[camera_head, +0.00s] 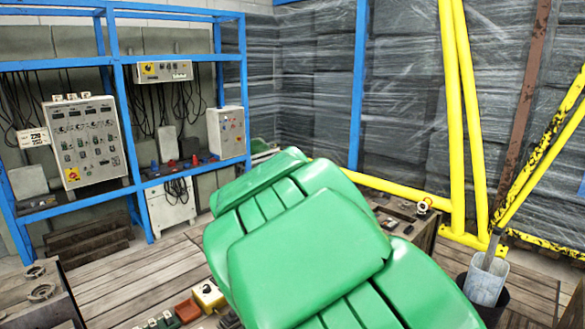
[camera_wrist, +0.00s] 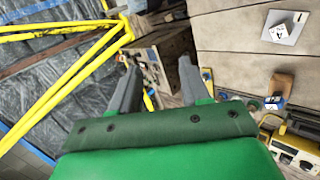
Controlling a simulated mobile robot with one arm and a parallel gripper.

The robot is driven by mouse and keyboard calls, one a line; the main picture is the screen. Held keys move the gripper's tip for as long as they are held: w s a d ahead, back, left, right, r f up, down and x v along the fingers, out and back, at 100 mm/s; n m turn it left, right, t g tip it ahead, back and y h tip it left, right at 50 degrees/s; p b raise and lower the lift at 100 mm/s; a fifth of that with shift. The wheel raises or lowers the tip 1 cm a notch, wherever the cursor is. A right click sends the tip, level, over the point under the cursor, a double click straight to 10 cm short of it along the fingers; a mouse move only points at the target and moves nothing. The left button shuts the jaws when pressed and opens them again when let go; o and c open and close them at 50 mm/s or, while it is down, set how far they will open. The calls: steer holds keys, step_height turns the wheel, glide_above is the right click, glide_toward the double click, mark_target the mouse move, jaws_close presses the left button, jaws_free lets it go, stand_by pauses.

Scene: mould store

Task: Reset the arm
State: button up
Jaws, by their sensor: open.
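My gripper (camera_wrist: 157,82) shows in the wrist view. Its two grey fingers stand wide apart with nothing held between them. A wooden bench or box (camera_wrist: 172,50) lies in the background behind and beyond the fingers, well apart from them as far as I can tell. In the head view my own green arm fills the lower middle and hides what is behind it; the gripper itself does not show there.
A blue rack (camera_head: 118,75) with a control panel (camera_head: 85,140) stands at the left. A yellow frame (camera_head: 455,120) stands at the right, near a bin with a light container (camera_head: 486,280). A yellow box (camera_head: 208,295) and small items lie low in front. Plank floor (camera_head: 130,280) shows at the left.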

steer(key=s+d+r+m+y, duration=0.1)
steer(key=s+r+m+y, duration=0.35)
steer(key=r+m, duration=0.35)
steer(key=s+d+r+m+y, duration=0.2)
steer(key=s+r+m+y, duration=0.3)
steer(key=r, duration=0.4)
steer(key=s+a+f+n+g, duration=0.1)
steer(key=s+f+n+g, duration=0.1)
steer(key=s+f, duration=0.3)
steer(key=s+a+f+n+g+h, duration=0.1)
steer(key=s+f, duration=0.5)
steer(key=s, duration=0.8)
steer(key=s+a+f+n+g+h, duration=0.1)
steer(key=s+f+n+g, duration=0.2)
steer(key=s, duration=0.6)
step_height(320, 180, down, 2)
steer(key=shift+s+f+g, duration=0.25)
steer(key=shift+s+g, duration=0.15)
steer(key=shift+g, duration=0.2)
